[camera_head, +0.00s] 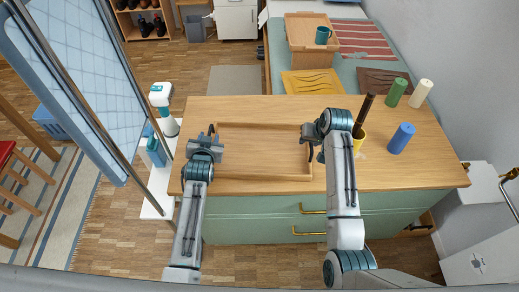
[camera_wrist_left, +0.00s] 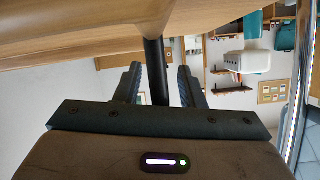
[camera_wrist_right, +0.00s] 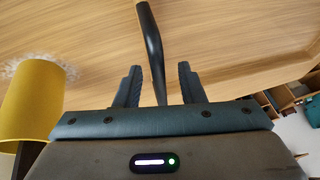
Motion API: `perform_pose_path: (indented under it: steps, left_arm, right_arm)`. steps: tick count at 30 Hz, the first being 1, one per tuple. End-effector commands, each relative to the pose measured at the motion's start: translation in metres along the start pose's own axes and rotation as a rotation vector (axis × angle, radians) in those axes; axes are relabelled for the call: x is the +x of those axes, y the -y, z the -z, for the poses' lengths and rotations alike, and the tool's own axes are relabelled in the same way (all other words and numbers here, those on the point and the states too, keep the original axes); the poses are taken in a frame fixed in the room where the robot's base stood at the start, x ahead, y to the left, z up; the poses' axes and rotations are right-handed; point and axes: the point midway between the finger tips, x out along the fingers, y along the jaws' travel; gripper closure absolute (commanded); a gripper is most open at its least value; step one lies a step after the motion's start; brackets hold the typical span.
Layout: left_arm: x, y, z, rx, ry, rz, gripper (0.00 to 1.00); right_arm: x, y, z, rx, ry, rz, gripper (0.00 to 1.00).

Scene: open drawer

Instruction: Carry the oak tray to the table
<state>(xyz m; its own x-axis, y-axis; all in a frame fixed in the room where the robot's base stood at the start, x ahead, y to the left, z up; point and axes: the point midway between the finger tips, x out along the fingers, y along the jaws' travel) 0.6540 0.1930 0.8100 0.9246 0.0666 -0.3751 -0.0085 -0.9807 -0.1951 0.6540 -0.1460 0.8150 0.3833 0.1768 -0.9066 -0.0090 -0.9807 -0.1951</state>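The oak tray (camera_head: 262,178) lies flat on the wooden top of a green drawer cabinet (camera_head: 240,105), between my two arms. A dark handle is at each side. My left gripper (camera_head: 211,132) is at the tray's left side, open, with the black handle (camera_wrist_left: 155,70) between its fingers in the left wrist view. My right gripper (camera_head: 311,143) is at the right side, open, with the other black handle (camera_wrist_right: 153,50) between its fingers in the right wrist view. A gap shows beside each handle. I cannot tell which surface is the task's table.
Right of the tray stand a yellow cup (camera_head: 359,136) with a dark item and blue (camera_head: 401,138), green (camera_head: 395,93) and cream (camera_head: 420,93) cylinders. Behind is a teal surface (camera_head: 375,62) with a wooden box (camera_head: 298,32) and teal mug (camera_head: 322,35). A glazed panel (camera_head: 80,60) stands left.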

Motion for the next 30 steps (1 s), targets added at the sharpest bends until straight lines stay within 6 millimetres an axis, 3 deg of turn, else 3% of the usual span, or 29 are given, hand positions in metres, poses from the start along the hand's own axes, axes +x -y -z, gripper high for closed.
perform_pose_path:
  steps: [6,12,30]
  left_arm:
    - [0.0,0.0,-0.0003,0.0,0.0,0.0,0.64]
    - [-0.0002,0.0,-0.0004,0.0,0.0,0.0,1.0]
    - [-0.0003,-0.0001,-0.0007,0.0,0.001,0.0,1.0]
  right_arm:
    - [-0.0001,0.0001,0.0002,0.0,-0.001,0.0,0.64]
    - [-0.0003,0.0,0.0003,0.0,-0.001,0.0,1.0]
    - [-0.0004,-0.0001,0.0004,0.0,-0.001,0.0,1.0]
